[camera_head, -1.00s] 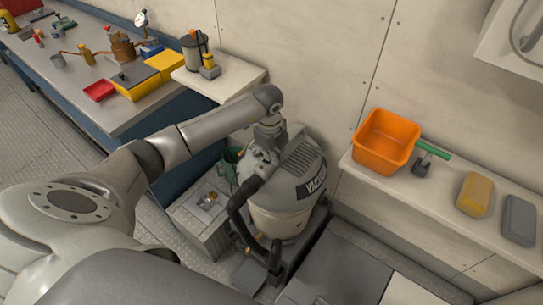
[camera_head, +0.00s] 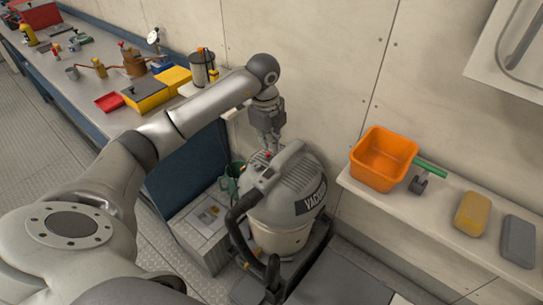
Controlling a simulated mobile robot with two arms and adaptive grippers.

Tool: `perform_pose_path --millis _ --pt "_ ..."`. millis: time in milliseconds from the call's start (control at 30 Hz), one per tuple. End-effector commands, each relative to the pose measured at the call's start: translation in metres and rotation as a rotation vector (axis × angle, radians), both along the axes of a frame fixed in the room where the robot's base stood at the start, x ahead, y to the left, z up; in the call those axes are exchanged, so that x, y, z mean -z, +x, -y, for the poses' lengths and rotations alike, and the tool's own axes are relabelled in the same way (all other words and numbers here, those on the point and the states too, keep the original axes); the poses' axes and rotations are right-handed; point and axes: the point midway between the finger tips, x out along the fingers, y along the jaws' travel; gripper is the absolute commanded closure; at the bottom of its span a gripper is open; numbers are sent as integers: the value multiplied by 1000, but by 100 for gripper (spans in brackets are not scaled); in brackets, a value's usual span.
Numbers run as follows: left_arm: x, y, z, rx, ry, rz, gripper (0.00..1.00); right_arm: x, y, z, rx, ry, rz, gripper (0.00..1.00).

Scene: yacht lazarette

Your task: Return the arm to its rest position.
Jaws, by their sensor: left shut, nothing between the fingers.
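My left arm comes in from the left and bends down at its wrist. My left gripper (camera_head: 270,146) points down above the grey vacuum (camera_head: 287,190), near the top of its lid. The gripper is shut and holds nothing. I cannot tell whether its tips touch the vacuum or stay just clear of it. My right gripper is not in view.
A workbench (camera_head: 88,85) with yellow boxes, a red tray (camera_head: 109,102) and small tools runs along the left. A shelf (camera_head: 432,221) on the right holds an orange bin (camera_head: 382,158), a green-handled tool (camera_head: 428,170), a yellow sponge (camera_head: 472,213) and a grey block (camera_head: 518,241).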

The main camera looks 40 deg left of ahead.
Motion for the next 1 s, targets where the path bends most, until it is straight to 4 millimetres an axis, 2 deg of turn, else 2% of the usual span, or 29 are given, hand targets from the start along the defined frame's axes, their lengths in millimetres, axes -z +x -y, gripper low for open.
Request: perform_pose_path --millis 100,233,400,800,867,933,967,1000 --pt "-13 0 0 1 0 2 100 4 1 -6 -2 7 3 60" --pt "-19 -1 0 1 0 0 100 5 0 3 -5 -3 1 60" --pt "-20 -2 0 0 0 -1 100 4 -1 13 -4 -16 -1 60" --pt "-18 -1 3 8 -6 3 100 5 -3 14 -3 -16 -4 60" --pt "-15 0 12 33 -32 12 100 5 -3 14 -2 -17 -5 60" --pt "-8 2 35 95 -97 41 100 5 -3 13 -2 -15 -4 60" --pt "-5 3 49 133 -139 58 100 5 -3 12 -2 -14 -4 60" --pt "-1 4 72 189 -205 89 100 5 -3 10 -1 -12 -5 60"
